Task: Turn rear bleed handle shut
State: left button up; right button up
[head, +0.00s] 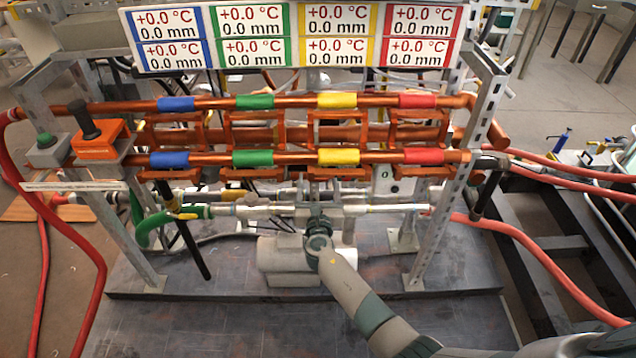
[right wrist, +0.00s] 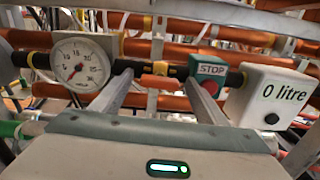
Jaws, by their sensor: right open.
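In the right wrist view, a small orange handle (right wrist: 158,82) with a black and yellow body shows between my two fingers. It sits on a dark horizontal pipe. I cannot tell for sure that it is the rear bleed handle. My right gripper (right wrist: 160,72) is open, with one finger on each side of this handle; contact cannot be made out. In the head view, my right gripper (head: 316,210) reaches in low at the middle of the heater rig, and the handle is hidden there. My left gripper is not in view.
A round gauge (right wrist: 80,64) stands left of my fingers; a STOP box (right wrist: 212,70) and a "0 litre" box (right wrist: 272,95) stand right. Copper pipes (head: 300,103) cross above my gripper. A metal post (head: 455,220) and a black lever (head: 195,250) flank the space.

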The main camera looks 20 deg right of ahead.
jog(key=c, duration=1.1)
jog(key=shift+o, duration=0.2)
